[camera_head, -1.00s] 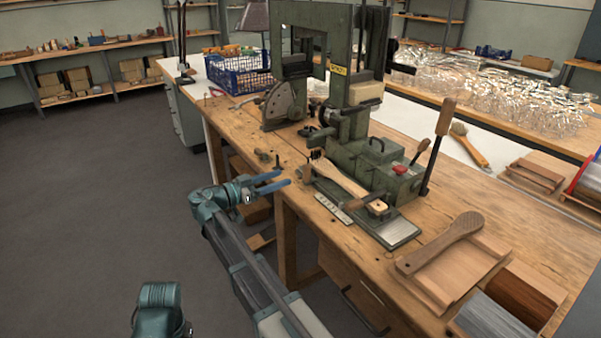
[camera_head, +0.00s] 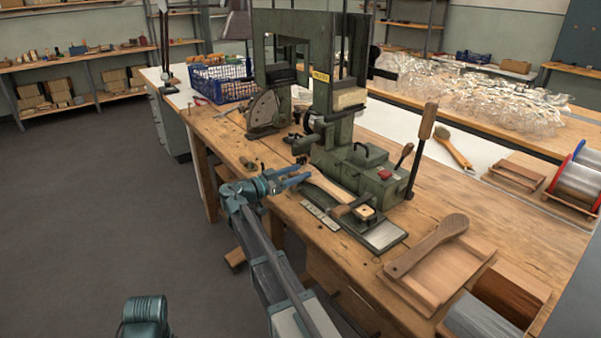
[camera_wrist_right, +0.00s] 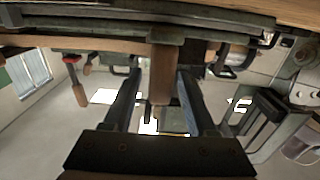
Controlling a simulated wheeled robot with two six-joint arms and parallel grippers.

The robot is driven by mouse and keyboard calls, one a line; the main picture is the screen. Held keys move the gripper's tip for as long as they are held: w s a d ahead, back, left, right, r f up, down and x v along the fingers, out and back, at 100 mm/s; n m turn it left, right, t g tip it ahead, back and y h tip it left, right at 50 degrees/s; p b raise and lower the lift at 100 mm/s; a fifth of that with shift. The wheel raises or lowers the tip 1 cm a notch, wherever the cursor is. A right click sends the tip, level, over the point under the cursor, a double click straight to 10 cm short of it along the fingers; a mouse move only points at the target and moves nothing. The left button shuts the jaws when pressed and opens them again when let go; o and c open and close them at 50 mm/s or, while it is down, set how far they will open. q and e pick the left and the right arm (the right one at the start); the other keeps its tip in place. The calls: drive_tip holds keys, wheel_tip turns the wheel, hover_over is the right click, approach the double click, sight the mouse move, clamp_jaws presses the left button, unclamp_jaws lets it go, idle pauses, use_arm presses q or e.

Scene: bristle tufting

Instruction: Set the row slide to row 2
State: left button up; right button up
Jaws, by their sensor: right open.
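The row slide carries a pale wooden brush body (camera_head: 338,191) at the foot of the green tufting machine (camera_head: 335,120). A small plate with marks, likely the row scale (camera_head: 320,216), lies along its near side; its numbers are too small to read. In the right wrist view, a brown wooden handle (camera_wrist_right: 161,85) shows between the open fingers; contact cannot be told. My left gripper is not in view.
A long lever with a wooden grip (camera_head: 426,125) and a red-marked control box stand right of the slide. A wooden paddle (camera_head: 428,245) lies on a board at the front right. A blue crate (camera_head: 220,84) stands at the back. The bench's left edge is close to my right arm.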

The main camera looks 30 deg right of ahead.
drive_tip(key=shift+d, duration=0.6)
clamp_jaws()
idle(1.1)
